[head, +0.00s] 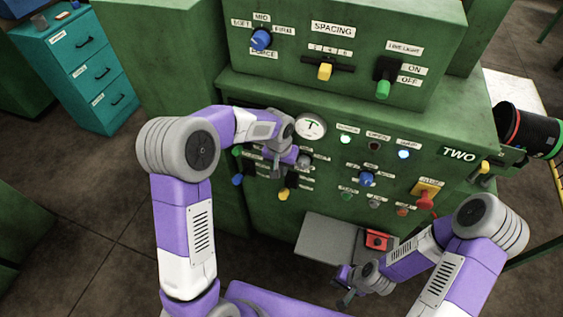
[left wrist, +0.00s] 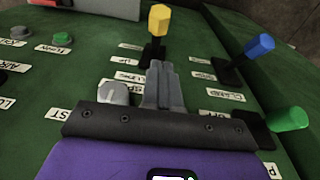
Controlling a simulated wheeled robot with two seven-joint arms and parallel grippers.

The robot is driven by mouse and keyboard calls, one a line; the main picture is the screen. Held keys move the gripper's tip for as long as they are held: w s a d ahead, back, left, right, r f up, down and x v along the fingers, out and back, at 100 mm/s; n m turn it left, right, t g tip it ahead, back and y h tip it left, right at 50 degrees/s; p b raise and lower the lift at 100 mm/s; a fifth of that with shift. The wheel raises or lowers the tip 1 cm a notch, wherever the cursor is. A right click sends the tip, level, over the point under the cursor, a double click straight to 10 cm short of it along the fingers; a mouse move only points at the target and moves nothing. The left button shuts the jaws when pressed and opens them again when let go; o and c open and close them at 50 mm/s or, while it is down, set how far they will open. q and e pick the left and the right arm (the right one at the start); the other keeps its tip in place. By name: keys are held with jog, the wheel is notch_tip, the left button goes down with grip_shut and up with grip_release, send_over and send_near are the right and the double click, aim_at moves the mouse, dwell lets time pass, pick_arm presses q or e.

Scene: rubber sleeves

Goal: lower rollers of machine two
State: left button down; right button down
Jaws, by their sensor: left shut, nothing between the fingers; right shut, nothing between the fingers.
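Machine two (head: 330,115) is a green cabinet labelled TWO, with a front panel of levers, knobs and lamps. A yellow-knobbed lever (head: 284,194) is low on the panel; it also shows in the left wrist view (left wrist: 158,20), standing up from a black base. I cannot read its labels surely. My left gripper (head: 278,170) is shut and empty in front of the panel. In the left wrist view its fingertips (left wrist: 163,72) appear just in front of the yellow lever's base; contact is unclear. My right gripper (head: 345,298) is shut and empty, low and away from the panel.
A blue lever (left wrist: 260,46) and a green lever (left wrist: 288,119) stand beside the yellow one. A silver knob (left wrist: 112,93) is close to my left fingers.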

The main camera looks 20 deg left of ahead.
pick_arm(q)
send_over(284, 189)
jog(key=f, duration=0.4)
jog(key=shift+w+a+f+b, duration=0.25)
jog(key=shift+f+b, duration=0.15)
jog(key=shift+s+d+f, duration=0.15)
jog(key=shift+s+f, duration=0.2)
jog(key=shift+f, duration=0.3)
pick_arm(e)
jog(key=shift+f, duration=0.7)
jog(key=shift+f, duration=0.1)
